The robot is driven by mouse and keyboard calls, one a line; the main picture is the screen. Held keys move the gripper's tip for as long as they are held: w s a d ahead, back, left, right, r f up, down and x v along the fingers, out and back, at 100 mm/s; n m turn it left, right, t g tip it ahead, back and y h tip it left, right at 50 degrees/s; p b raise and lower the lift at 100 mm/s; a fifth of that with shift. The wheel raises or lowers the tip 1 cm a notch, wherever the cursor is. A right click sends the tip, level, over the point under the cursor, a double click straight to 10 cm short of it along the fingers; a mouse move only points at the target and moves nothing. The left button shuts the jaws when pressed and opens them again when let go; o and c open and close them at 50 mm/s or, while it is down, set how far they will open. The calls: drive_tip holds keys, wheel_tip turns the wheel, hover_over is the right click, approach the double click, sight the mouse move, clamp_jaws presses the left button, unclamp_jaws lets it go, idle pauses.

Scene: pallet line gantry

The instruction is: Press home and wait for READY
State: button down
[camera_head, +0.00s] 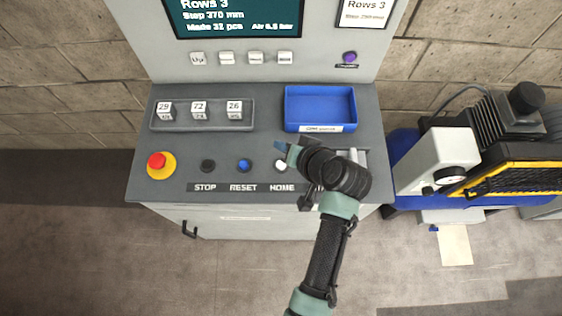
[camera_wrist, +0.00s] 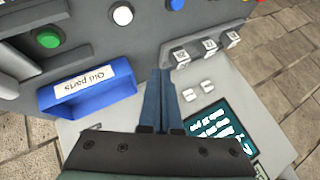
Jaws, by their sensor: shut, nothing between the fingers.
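The white HOME button (camera_head: 280,166) is on the sloped panel, above its HOME label. It also shows in the wrist view (camera_wrist: 122,15), at the top. My gripper (camera_head: 280,146) is shut and empty, just above and beyond the white button in the head view. In the wrist view my gripper (camera_wrist: 160,73) points toward the panel, with its tips apart from the button in the picture. The display (camera_head: 238,17) shows "Rows 3", "Step 270 mm" and lines on pieces and air; its top is cut off and no READY is visible.
A blue RESET button (camera_head: 243,166), a black STOP button (camera_head: 208,166) and a red emergency button (camera_head: 157,161) sit left of HOME. A green button (camera_wrist: 47,38) is near the blue tray (camera_wrist: 45,100). Number blocks (camera_head: 199,108) stand behind. A machine (camera_head: 436,160) stands at right.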

sight(283, 168)
drive_tip(key=shift+f+b, duration=3.55)
drive_tip(key=shift+f, duration=0.75)
drive_tip(key=shift+f, duration=0.1)
drive_tip(key=shift+f, duration=0.3)
